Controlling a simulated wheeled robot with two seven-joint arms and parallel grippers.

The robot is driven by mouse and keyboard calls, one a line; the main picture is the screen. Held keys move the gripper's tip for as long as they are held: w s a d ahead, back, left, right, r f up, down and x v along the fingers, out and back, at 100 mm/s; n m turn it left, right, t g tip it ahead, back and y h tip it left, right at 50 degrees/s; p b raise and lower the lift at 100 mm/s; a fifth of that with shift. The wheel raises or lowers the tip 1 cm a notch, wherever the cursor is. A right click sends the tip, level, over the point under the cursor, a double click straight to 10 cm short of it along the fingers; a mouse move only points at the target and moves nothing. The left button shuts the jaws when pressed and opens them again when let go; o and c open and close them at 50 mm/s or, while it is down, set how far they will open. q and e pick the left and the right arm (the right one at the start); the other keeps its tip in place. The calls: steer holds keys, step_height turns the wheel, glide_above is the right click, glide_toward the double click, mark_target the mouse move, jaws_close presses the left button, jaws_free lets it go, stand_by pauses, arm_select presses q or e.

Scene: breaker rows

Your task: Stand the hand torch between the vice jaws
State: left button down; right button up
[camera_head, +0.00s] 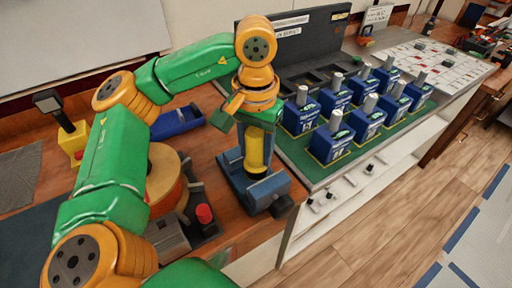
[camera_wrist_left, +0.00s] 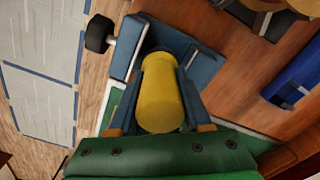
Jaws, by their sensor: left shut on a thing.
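The yellow hand torch (camera_head: 255,150) stands about upright over the blue vice (camera_head: 264,189) on the wooden bench. My left gripper (camera_head: 257,163) points down with its fingers on both sides of the torch and is shut on it. In the left wrist view the torch (camera_wrist_left: 162,100) lies between the fingers of my left gripper (camera_wrist_left: 161,82), with the vice (camera_wrist_left: 122,52) and its dark handle knob beyond. The torch's lower end is at the vice jaws, but the fingers partly hide it; I cannot tell whether it rests on the vice. My right gripper is not in view.
Blue breaker blocks (camera_head: 332,137) stand in rows on a green mat right of the vice. A blue bin (camera_head: 177,121) lies behind my left arm. A red-knobbed device (camera_head: 204,214) sits left of the vice. The bench's front edge is close to the vice.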

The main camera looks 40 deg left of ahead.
mark_target(257, 131)
arm_select(q)
steer(key=shift+f+b, duration=0.8)
steer(key=shift+f, duration=0.25)
steer(key=shift+f+b, duration=0.6)
steer(key=shift+f, duration=0.05)
steer(key=shift+c, duration=1.3)
jaws_free()
steer(key=shift+d, duration=0.1)
step_height(257, 131, up, 7)
steer(key=p, duration=0.2)
steer(key=shift+r+p, duration=0.2)
steer(key=shift+p, duration=0.15)
steer(key=shift+f, duration=0.1)
